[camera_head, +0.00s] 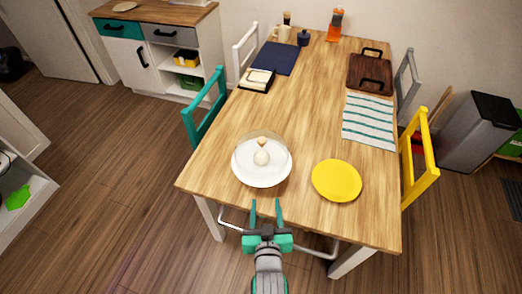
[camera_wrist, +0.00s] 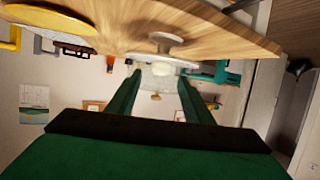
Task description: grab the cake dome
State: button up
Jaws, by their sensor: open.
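The cake dome (camera_head: 262,142) is a clear cover with a small pale knob on top. It sits on a white round stand (camera_head: 242,175) near the table's front left corner, with a small whitish round thing showing through it. In the wrist view, which is upside down, the dome (camera_wrist: 160,78) appears ahead between the fingers, its knob pointing down in the picture and the white stand (camera_wrist: 165,38) above it. My gripper (camera_head: 266,203) is open and empty, just off the table's front edge, apart from the dome. Its two fingers (camera_wrist: 160,80) point toward the dome.
A yellow plate (camera_head: 336,180) lies right of the stand. A striped cloth (camera_head: 369,121), a brown tray (camera_head: 370,72), a dark blue mat (camera_head: 275,58) and a small book-like stack (camera_head: 257,80) are farther back. A teal chair (camera_head: 206,108) and a yellow chair (camera_head: 420,160) flank the table.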

send_near(262, 141)
jog(key=shift+w+d+r+g+y, duration=0.1)
jog(key=shift+w+g+y, duration=0.05)
jog(key=shift+g+y, duration=0.2)
jog(key=shift+n, duration=0.3)
jog(key=x, duration=0.4)
jog(key=shift+w+a, duration=0.1)
jog(key=shift+a, duration=0.25)
jog(key=x, duration=0.3)
jog(key=d+x, duration=0.1)
jog(key=x, duration=0.1)
jog(key=shift+r, duration=0.1)
jog(key=shift+x, duration=0.8)
